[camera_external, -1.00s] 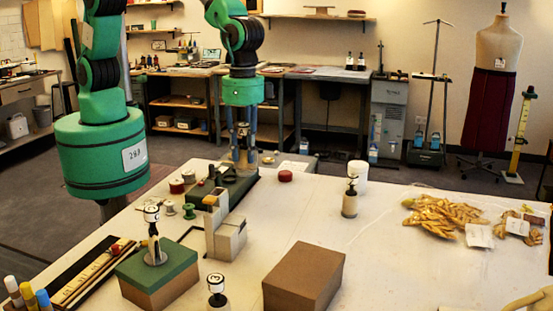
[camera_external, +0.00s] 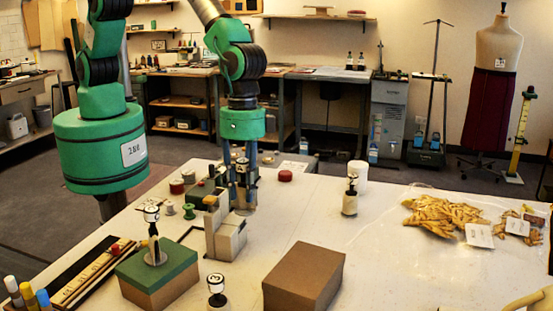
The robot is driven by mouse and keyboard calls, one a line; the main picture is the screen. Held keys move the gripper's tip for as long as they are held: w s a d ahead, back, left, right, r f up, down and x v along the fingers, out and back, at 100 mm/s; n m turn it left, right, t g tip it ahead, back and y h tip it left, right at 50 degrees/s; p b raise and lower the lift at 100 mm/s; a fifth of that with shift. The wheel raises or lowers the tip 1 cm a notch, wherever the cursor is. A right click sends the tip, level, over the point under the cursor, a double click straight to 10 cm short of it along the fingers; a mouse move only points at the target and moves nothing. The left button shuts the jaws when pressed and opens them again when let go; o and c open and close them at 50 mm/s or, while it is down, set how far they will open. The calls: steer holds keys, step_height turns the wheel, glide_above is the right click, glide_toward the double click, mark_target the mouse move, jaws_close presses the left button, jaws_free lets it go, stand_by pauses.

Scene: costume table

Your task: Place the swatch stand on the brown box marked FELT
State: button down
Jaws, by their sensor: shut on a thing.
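My gripper (camera_external: 243,190) points down at the back left of the white table and is shut on a small stand with a dark and pale top (camera_external: 242,165), taken as the swatch stand. The fingers hide most of it. I cannot tell whether its base touches the table. A plain brown box (camera_external: 303,278) stands at the front middle, its top bare. Another brown box with a green top (camera_external: 157,268) stands front left, bearing a numbered stand (camera_external: 153,235). No FELT marking is legible on either box.
Grey-beige blocks (camera_external: 226,232) stand just in front of my gripper. Numbered stands are at the front (camera_external: 216,290) and back middle (camera_external: 350,195). Spools (camera_external: 189,211) lie left. Yellow cloth (camera_external: 440,215) lies right. The table centre right is clear.

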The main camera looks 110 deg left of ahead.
steer(key=shift+w, duration=0.15)
steer(key=p, duration=0.3)
glide_above(295, 258)
steer(key=f, duration=0.1)
steer(key=shift+w+f, duration=0.1)
steer(key=shift+f, duration=0.1)
stand_by(0.6)
steer(key=shift+f+p, duration=0.5)
steer(key=shift+f, duration=1.25)
steer(key=shift+f, duration=0.2)
steer(key=c, duration=1.5)
jaws_free()
steer(key=shift+o, duration=0.2)
steer(key=shift+r, duration=0.1)
